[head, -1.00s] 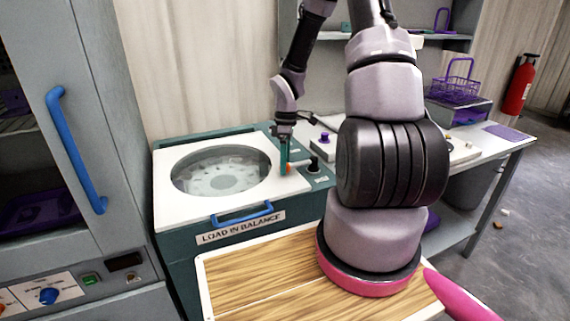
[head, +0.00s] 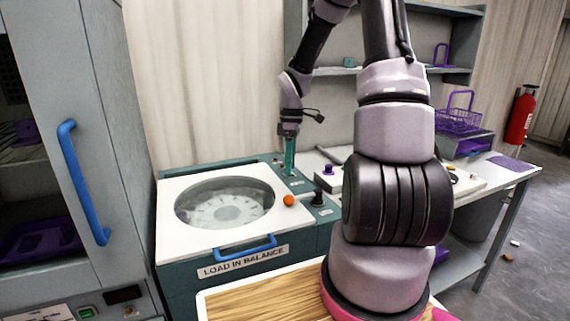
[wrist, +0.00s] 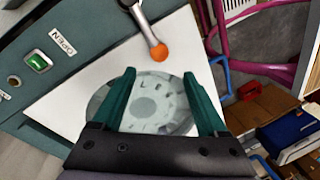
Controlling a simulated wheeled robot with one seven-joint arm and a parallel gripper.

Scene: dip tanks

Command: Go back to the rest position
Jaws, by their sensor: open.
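My gripper (head: 290,172) is open and empty, pointing down above the back right part of the machine marked LOAD IN BALANCE (head: 240,262). In the wrist view its two green fingers (wrist: 160,95) stand apart with nothing between them. Below them are the machine's white lid and its round window (wrist: 150,108). An orange-tipped lever (head: 289,200) lies just below the gripper in the head view, apart from the fingers. It also shows beyond the fingertips in the wrist view (wrist: 158,52).
A grey cabinet with a blue handle (head: 82,182) stands at the left. A wooden-topped surface (head: 262,300) is in front of the machine. At the right, a bench holds a purple basket (head: 459,119). A shelf (head: 340,71) hangs behind my arm. A red fire extinguisher (head: 520,118) is farther right.

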